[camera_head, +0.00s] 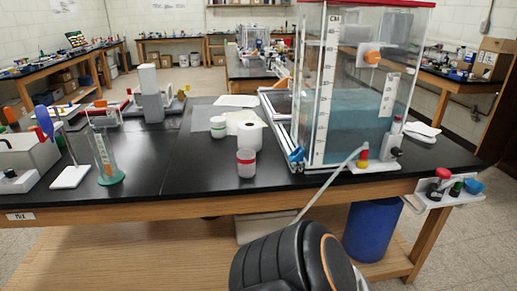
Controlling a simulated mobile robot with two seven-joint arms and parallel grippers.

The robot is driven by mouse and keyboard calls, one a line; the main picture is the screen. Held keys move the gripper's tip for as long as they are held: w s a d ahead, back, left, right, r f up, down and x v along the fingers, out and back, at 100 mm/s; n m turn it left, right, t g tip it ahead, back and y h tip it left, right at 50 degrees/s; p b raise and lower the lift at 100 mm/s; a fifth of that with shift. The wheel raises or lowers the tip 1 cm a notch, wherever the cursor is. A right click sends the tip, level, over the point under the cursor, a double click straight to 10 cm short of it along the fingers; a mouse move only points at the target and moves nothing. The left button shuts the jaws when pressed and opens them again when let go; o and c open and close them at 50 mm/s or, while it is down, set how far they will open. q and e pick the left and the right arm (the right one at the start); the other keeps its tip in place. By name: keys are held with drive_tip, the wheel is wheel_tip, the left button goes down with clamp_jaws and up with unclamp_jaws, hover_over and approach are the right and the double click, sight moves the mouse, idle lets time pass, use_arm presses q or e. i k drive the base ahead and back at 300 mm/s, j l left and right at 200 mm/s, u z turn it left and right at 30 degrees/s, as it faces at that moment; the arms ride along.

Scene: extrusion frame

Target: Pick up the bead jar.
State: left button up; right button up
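A small white jar with a red band (246,163) stands upright on the black bench top (205,178), near its front edge and left of the big water tank. It may be the bead jar; its contents are too small to make out. A white tub (218,127) stands behind it to the left, and a white roll (247,136) stands just behind it. Neither of my grippers is in view. A black rounded part, probably of my own arm, shows at the bottom, below and in front of the bench edge.
A clear tank with blue water (360,112) stands right of the jar, with a hose (335,180) over the bench edge. A graduated cylinder (104,157) and a white stand (70,177) are at left. The bench between cylinder and jar is clear. A blue barrel (372,232) stands below.

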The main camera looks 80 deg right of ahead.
sight(246, 163)
drive_tip(key=i+z, duration=0.2)
drive_tip(key=z, duration=0.25)
drive_tip(key=i+z, duration=0.25)
drive_tip(key=z, duration=0.2)
drive_tip(key=i+z, duration=0.2)
drive_tip(key=z, duration=0.25)
